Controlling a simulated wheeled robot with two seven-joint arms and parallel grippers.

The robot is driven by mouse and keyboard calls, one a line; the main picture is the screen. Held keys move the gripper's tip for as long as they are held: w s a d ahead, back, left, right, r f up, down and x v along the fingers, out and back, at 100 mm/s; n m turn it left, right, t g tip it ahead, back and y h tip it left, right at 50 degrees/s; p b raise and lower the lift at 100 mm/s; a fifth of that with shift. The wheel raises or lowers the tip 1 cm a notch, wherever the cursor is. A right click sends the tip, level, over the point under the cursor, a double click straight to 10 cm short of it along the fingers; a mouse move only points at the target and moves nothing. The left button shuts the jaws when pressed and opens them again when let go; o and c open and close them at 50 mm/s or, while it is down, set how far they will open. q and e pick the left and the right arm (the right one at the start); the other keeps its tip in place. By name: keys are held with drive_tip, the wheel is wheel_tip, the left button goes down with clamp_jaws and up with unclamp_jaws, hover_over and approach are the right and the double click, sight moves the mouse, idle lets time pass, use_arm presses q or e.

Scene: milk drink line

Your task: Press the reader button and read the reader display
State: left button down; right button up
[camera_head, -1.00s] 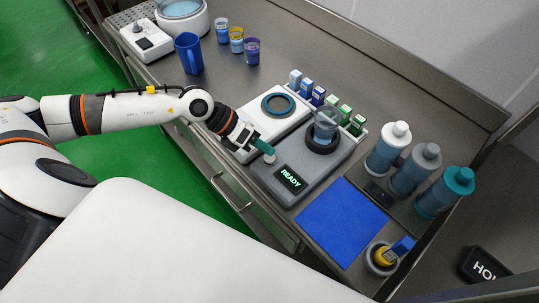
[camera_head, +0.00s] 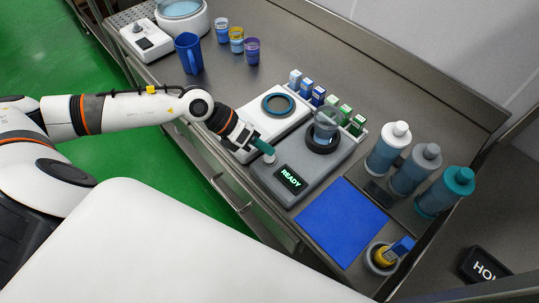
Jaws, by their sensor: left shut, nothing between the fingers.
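The reader (camera_head: 311,185) is a grey box on the steel counter. Its display (camera_head: 290,179) shows "READY" in green letters. A clear cup with bluish content (camera_head: 325,126) sits in the dark ring on top of the reader. My left gripper (camera_head: 264,149) is shut, with its teal fingers reaching to a small grey-green knob (camera_head: 269,158), seemingly the reader button, at the reader's left corner. The fingertips are at or very near the button; I cannot tell whether they touch it. My right gripper is not in view.
A white device with a teal ring (camera_head: 278,104) stands just left of the reader. Small blue and green boxes (camera_head: 331,101) line the back. A blue mat (camera_head: 341,222), several bottles (camera_head: 411,169) and a yellow-blue item in a round holder (camera_head: 384,257) lie to the right. A blue jug (camera_head: 188,53) stands far left.

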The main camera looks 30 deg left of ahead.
sight(265, 157)
use_arm(q)
drive_tip(key=shift+f, duration=0.15)
drive_tip(key=shift+f+b, duration=0.3)
drive_tip(key=shift+f+b, duration=0.35)
drive_tip(key=shift+f, duration=0.1)
idle(0.5)
idle(0.4)
drive_tip(key=shift+r+p, duration=0.7)
drive_tip(key=shift+r, duration=0.2)
drive_tip(key=shift+r+p, duration=1.9)
drive_tip(key=shift+r, duration=0.65)
drive_tip(key=shift+d, duration=0.15)
